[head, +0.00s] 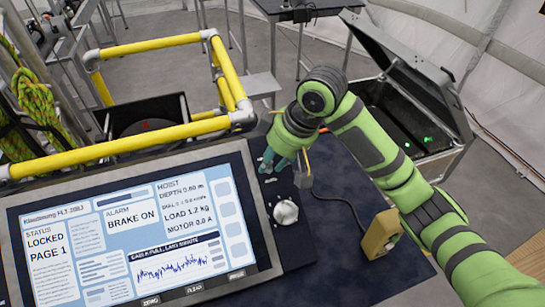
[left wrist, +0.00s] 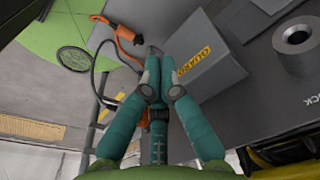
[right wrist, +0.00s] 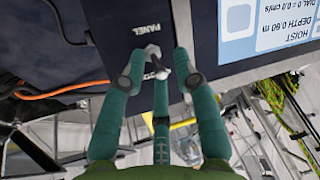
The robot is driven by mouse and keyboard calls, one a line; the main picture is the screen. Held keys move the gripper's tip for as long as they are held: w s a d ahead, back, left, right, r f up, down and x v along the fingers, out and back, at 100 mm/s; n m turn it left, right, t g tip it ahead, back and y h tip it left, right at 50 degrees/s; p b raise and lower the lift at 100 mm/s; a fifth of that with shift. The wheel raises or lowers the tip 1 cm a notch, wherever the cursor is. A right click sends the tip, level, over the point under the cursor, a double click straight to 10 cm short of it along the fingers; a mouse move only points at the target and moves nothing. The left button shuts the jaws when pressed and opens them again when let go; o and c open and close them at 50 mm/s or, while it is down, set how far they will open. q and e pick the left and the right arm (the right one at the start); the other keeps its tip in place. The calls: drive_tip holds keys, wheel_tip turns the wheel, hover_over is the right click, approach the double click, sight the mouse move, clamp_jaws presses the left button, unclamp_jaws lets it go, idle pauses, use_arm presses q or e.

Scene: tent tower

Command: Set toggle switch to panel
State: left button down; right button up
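The toggle switch (right wrist: 152,53) is a small silver lever on the dark panel, seen in the right wrist view. The word PANEL (right wrist: 152,33) is printed beside it; another label is mostly hidden by the fingers. My right gripper (right wrist: 159,66) has its teal fingers spread apart on either side of the lever. I cannot tell whether they touch it or which way the lever is set. In the head view my right gripper (head: 273,162) is low over the console and hides the switch. My left gripper (left wrist: 160,66) has its fingertips together, with nothing visibly held.
A white knob (head: 286,212) stands near the right gripper, beside the lit screen (head: 130,240). A yellow block (head: 380,234) and a cable lie to the right. Yellow railing (head: 150,142) stands behind the console. The left wrist view shows a grey box (left wrist: 203,55) and an orange-handled tool (left wrist: 126,34).

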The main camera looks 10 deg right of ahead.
clamp_jaws()
drive_tip(key=shift+s+d+f+t+y+b, duration=0.15)
drive_tip(key=shift+s+t+y+b, duration=0.25)
drive_tip(key=shift+t, duration=0.7)
drive_tip(key=shift+s+f+n+t+b, duration=0.3)
drive_tip(key=shift+t+b, duration=0.1)
drive_tip(key=shift+t, duration=0.3)
drive_tip(key=t+b, duration=0.2)
drive_tip(key=t+y+b, duration=0.1)
drive_tip(key=shift+s+d+f+n, duration=0.1)
drive_tip(key=shift+s+f+n, duration=0.2)
drive_tip(key=shift+s, duration=0.05)
drive_tip(key=shift+s+t+b, duration=0.1)
drive_tip(key=shift+t+b, duration=0.3)
drive_tip(key=shift+b, duration=0.05)
use_arm(q)
drive_tip(key=f, duration=0.3)
drive_tip(key=s+f, duration=0.1)
drive_tip(key=f, duration=0.1)
drive_tip(key=shift+s+f, duration=0.2)
drive_tip(key=shift+f, duration=0.2)
use_arm(e)
drive_tip(key=shift+r, duration=0.15)
